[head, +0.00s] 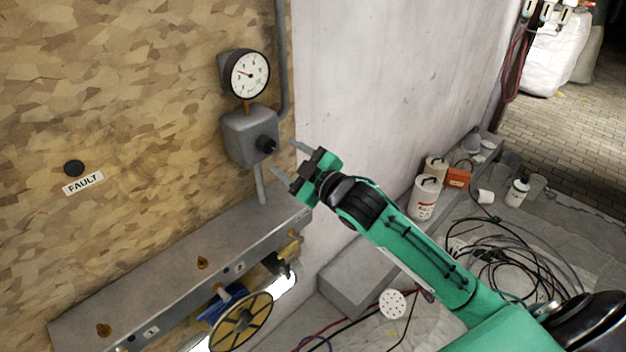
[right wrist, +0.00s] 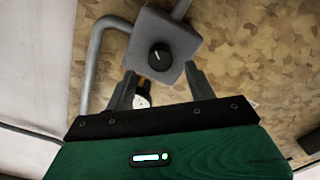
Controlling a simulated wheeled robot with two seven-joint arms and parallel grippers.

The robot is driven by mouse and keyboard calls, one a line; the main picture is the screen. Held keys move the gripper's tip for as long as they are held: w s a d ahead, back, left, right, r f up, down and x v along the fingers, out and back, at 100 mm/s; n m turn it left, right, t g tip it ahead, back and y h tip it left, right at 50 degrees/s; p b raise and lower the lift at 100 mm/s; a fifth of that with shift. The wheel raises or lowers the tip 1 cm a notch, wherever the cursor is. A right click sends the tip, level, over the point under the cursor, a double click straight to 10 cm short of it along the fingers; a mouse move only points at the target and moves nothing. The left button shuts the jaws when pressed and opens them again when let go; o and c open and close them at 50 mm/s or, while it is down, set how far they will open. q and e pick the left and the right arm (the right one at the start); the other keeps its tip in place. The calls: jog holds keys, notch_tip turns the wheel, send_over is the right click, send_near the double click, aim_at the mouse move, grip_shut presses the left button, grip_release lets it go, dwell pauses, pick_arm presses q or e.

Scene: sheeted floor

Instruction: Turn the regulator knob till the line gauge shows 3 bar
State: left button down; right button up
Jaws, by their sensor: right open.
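The black regulator knob (head: 265,144) sticks out of the grey regulator box (head: 243,133) on the wooden board. In the right wrist view the knob (right wrist: 160,57) shows a white pointer mark, on the front of the box (right wrist: 158,24). The round line gauge (head: 248,74) stands above the box, with a white face and a red needle; its numbers are too small to read. My right gripper (head: 284,157) is open, its fingertips just right of the knob, apart from it. In the right wrist view the gripper (right wrist: 164,80) has the knob ahead, between its fingers' lines. My left gripper is not seen.
A grey pipe (head: 282,60) runs beside the gauge. A FAULT label (head: 83,183) is at left.

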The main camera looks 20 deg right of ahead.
jog(key=b+v, duration=0.2)
jog(key=v, duration=0.6)
jog(key=shift+s+d, duration=0.1)
